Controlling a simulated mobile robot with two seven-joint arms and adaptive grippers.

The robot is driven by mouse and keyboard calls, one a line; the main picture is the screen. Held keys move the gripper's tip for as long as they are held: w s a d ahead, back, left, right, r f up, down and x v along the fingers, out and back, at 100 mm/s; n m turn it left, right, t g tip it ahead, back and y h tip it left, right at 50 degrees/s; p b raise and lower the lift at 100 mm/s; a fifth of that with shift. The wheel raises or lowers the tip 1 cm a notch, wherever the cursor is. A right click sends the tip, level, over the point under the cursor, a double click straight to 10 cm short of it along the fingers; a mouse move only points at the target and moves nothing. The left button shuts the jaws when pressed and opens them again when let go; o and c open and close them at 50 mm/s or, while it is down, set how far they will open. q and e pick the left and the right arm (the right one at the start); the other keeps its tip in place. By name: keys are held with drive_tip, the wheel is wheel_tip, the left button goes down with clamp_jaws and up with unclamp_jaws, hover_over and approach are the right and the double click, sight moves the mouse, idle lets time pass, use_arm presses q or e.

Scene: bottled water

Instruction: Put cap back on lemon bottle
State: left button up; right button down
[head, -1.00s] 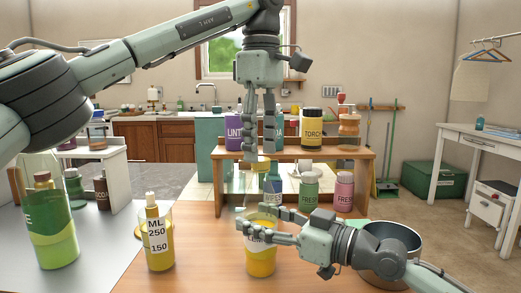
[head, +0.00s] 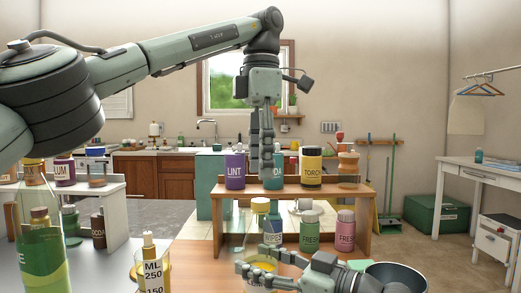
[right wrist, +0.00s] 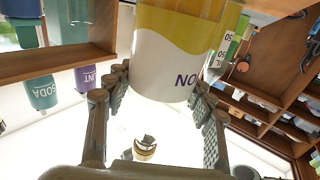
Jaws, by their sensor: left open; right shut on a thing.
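The lemon bottle (head: 258,284) has yellow contents and a white label and stands low at the front of the table. My right gripper (head: 246,263) is shut around it. The bottle also shows in the right wrist view (right wrist: 172,65), between the fingers. My left gripper (head: 263,165) hangs fingers down, above and behind the bottle, in front of the wooden shelf. It is open, though its fingers overlap in this view, and no held thing shows. A yellow lid-like thing (head: 259,204) shows below the shelf board; I cannot tell whether it is the lemon cap.
The wooden shelf (head: 345,193) carries several containers, with green and pink bottles below it. A metal pot (head: 396,277) is at the right.

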sight(260, 200)
use_arm(q)
drive_tip(key=n, duration=0.2)
drive_tip(key=r+n, duration=0.1)
drive_tip(key=n, duration=0.2)
drive_tip(key=shift+r, duration=0.1)
drive_tip(key=n, duration=0.2)
drive_tip(key=r+n, duration=0.1)
drive_tip(key=n, duration=0.2)
drive_tip(key=shift+n, duration=0.3)
drive_tip(key=shift+f, duration=4)
clamp_jaws()
drive_tip(key=shift+o, duration=0.6)
unclamp_jaws()
drive_tip(key=shift+r, duration=3.8)
